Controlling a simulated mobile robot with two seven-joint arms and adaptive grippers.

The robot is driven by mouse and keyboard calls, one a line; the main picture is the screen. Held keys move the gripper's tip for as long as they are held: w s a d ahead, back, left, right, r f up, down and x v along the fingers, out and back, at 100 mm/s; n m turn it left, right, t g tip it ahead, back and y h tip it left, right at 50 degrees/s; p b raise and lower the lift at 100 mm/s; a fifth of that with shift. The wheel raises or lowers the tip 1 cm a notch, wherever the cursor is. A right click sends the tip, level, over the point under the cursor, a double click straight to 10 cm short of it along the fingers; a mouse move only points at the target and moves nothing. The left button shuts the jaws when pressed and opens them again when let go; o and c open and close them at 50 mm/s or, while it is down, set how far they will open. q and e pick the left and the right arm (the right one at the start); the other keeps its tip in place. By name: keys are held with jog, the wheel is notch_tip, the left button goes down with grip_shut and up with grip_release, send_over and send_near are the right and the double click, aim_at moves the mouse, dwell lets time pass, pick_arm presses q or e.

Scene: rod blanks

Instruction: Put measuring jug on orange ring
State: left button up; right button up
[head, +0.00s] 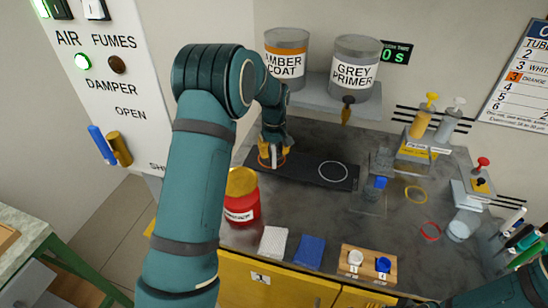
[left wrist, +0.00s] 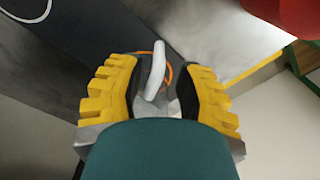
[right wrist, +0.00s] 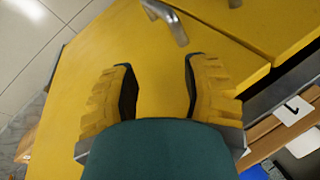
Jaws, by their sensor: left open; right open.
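The measuring jug shows mostly as a pale curved handle (left wrist: 155,70) between my left gripper's fingers in the left wrist view; its body is largely hidden. Orange ring (left wrist: 168,76) lines show around and behind the handle. The jug appears to stand at the ring, on the left end of the dark strip (head: 308,173); exact seating cannot be told. My left gripper (head: 271,157) points down there, open, fingers either side of the handle (left wrist: 160,98). My right gripper (right wrist: 160,85) is open and empty, over the yellow cabinet front.
A white ring (head: 333,171) marks the strip's right part. A red jar with yellow lid (head: 241,200) stands close in front of the left gripper. Paint tins (head: 286,55) sit on a shelf above. Pump bottles (head: 422,117) and a clear vessel (head: 464,225) stand on the right.

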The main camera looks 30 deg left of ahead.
pick_arm(q)
notch_tip(320, 180, up, 8)
jog(key=shift+p, duration=0.6)
